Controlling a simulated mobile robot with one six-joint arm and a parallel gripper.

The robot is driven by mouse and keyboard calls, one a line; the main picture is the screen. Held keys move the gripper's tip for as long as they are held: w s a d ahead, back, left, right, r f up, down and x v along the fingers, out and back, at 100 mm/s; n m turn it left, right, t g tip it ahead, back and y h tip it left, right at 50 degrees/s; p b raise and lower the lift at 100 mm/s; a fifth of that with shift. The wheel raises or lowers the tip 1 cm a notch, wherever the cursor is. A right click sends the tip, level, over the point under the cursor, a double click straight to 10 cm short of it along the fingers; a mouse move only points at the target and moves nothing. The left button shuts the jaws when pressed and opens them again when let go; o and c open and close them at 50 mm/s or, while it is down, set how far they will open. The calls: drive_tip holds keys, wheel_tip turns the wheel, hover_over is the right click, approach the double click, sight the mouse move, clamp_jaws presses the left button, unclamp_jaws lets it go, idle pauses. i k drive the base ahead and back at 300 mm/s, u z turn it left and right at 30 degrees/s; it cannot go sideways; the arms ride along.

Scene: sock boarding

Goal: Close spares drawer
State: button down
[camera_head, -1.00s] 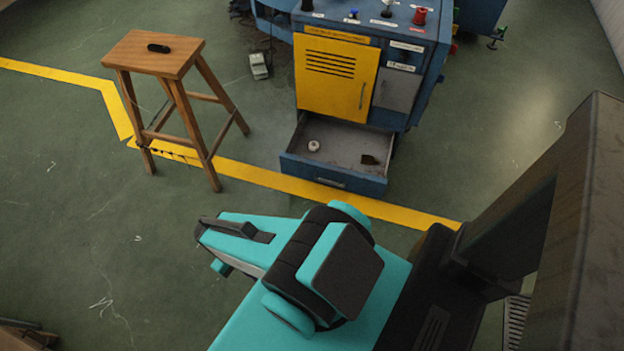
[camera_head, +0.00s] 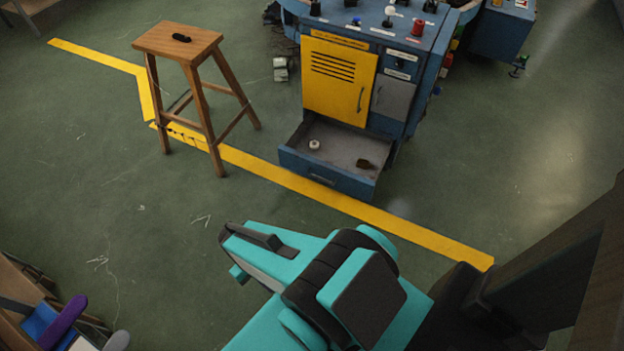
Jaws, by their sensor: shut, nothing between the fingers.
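The spares drawer (camera_head: 322,177) is the blue bottom drawer of the blue machine cabinet (camera_head: 416,100). It is pulled out, with its open top facing up. Inside lie a small white round thing (camera_head: 314,145) and a small dark brown block (camera_head: 364,163). The drawer front has a handle (camera_head: 321,180). My arm is folded in the lower middle of the picture, in front of the drawer and apart from it. My gripper (camera_head: 232,252) is at the arm's left end, shut and empty, to the lower left of the drawer.
A yellow floor line (camera_head: 270,174) runs past the drawer. A box with colourful items (camera_head: 62,322) is at the lower left. Green floor between is clear.

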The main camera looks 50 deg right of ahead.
sight(341, 143)
drive_tip(key=z, duration=0.05)
drive_tip(key=k, duration=0.65)
drive_tip(key=u, duration=0.2)
drive_tip(key=i, duration=1.65)
drive_tip(key=u, duration=0.05)
